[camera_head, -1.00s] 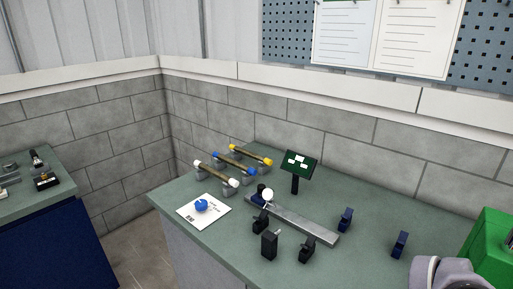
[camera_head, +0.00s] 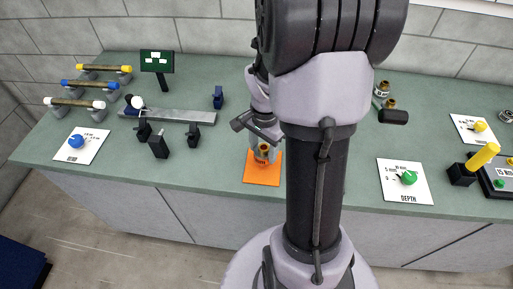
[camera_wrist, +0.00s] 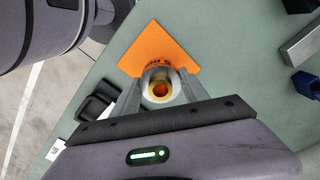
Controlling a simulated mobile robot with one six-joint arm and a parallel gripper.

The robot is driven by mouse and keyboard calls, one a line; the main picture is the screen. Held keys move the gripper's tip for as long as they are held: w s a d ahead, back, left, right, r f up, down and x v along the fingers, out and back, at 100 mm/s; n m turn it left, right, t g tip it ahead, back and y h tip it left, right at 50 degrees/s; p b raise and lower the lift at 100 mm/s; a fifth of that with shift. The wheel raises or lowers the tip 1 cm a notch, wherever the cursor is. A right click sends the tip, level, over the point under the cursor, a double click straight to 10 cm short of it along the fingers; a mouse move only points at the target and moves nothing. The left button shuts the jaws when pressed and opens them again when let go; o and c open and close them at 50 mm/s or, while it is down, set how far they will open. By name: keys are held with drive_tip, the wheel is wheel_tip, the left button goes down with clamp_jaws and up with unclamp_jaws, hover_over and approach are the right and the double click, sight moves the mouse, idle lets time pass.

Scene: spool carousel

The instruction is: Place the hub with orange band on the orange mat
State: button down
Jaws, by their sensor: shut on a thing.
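My gripper (camera_wrist: 160,92) is shut on a small ring-shaped hub (camera_wrist: 159,76), pale metal outside with an orange-gold inside. Its fingers press on two opposite sides of it. In the head view the hub (camera_head: 263,153) looks upright, over the far part of the orange mat (camera_head: 262,178). The mat also shows in the wrist view (camera_wrist: 158,42), with dark lettering partly hidden by the hub. I cannot tell whether the hub touches the mat. My arm hides part of the bench to the right of the mat.
Two or more similar hubs (camera_head: 381,88) stand right of my arm, near a black block (camera_head: 393,117). A metal rail (camera_head: 180,115) with black blocks and a blue clip (camera_head: 218,97) lies to the left. A white card with a green knob (camera_head: 408,178) lies to the right.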

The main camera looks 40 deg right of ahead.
sight(263, 156)
wheel_tip(263, 156, down, 3)
drive_tip(key=shift+f+b, duration=0.2)
drive_tip(key=shift+b, duration=0.35)
drive_tip(key=shift+s+a+r, duration=0.1)
drive_tip(key=shift+r, duration=0.1)
drive_tip(key=c, duration=1)
unclamp_jaws()
drive_tip(key=shift+f, duration=0.25)
drive_tip(key=o, duration=0.4)
drive_tip(key=shift+r, duration=0.15)
